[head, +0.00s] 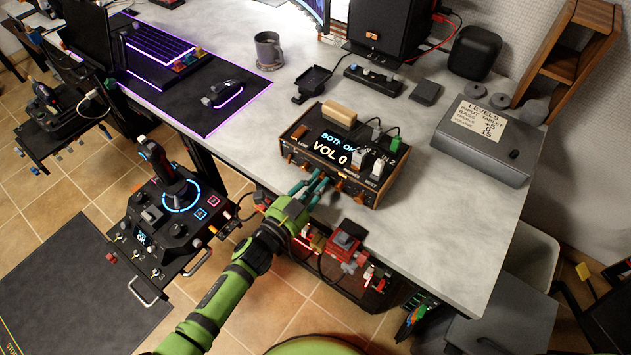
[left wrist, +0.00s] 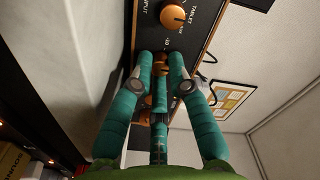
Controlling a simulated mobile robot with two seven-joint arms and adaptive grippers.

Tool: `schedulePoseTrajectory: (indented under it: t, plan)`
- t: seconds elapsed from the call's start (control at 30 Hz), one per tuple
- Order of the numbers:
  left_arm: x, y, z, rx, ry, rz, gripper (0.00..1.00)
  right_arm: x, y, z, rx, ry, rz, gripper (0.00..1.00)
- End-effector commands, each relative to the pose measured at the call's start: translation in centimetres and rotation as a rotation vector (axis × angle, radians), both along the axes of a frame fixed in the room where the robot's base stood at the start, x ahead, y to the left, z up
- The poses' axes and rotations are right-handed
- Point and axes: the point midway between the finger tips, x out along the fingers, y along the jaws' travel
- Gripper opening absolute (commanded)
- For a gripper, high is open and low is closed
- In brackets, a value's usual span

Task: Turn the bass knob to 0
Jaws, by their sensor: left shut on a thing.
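The mixer box (head: 345,152) stands near the front edge of the grey desk, its display reading "VOL 0". Orange knobs run along its front face. My left gripper (head: 316,189) reaches up to the middle of that face from the front. In the left wrist view my left gripper (left wrist: 161,80) has its teal fingers shut around an orange knob (left wrist: 160,92), which they mostly hide. The name of this knob is covered, so I cannot read whether it is the bass knob. Another orange knob (left wrist: 174,16) beside it is marked "INPUT" and "TABLET". My right gripper is not in view.
A grey box (head: 487,140) with a "LEVELS" card lies to the right on the desk. Cables and plugs (head: 376,135) rise from the mixer's top. A joystick panel (head: 168,205) stands left of my arm. Red-topped controls (head: 345,243) hang below the desk edge.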

Motion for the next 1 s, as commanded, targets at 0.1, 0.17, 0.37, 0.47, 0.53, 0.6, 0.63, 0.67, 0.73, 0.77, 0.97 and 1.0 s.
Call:
schedulePoseTrajectory:
  t: [0.1,0.17,0.37,0.47,0.53,0.6,0.63,0.67,0.73,0.77,0.97,1.0]
  plan:
    - [0.0,0.0,0.0,0.001,0.0,0.001,0.0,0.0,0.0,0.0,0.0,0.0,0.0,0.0]
    - [0.0,0.0,0.0,0.001,0.0,0.001,0.0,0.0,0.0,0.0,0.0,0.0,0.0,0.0]
    - [0.0,0.0,0.0,0.002,-0.001,0.001,0.28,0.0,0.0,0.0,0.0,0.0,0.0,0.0]
    - [0.0,0.0,0.0,0.002,-0.001,0.001,0.28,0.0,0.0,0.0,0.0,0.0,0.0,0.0]
    - [0.0,0.0,0.0,0.002,-0.001,0.001,0.28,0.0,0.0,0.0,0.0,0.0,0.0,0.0]
    - [0.0,0.1,0.0,0.002,-0.001,0.001,0.28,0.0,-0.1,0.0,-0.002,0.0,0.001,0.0]
    - [-0.1,0.1,0.0,0.002,-0.001,0.001,0.28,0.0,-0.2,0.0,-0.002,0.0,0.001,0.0]
    - [-0.2,0.2,0.0,0.002,-0.001,0.001,0.28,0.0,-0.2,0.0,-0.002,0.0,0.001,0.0]
    - [-0.8,0.6,-0.1,0.003,0.0,0.001,0.28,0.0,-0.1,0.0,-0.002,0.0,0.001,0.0]
    - [-1.1,0.9,-0.1,0.003,0.001,0.002,0.28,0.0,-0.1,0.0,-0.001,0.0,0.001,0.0]
    - [-4.5,3.2,-0.2,0.004,0.003,0.001,0.28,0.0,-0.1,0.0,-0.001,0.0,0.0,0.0]
    - [-5.2,3.7,-0.2,0.003,0.003,0.0,0.28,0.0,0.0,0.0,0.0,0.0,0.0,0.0]
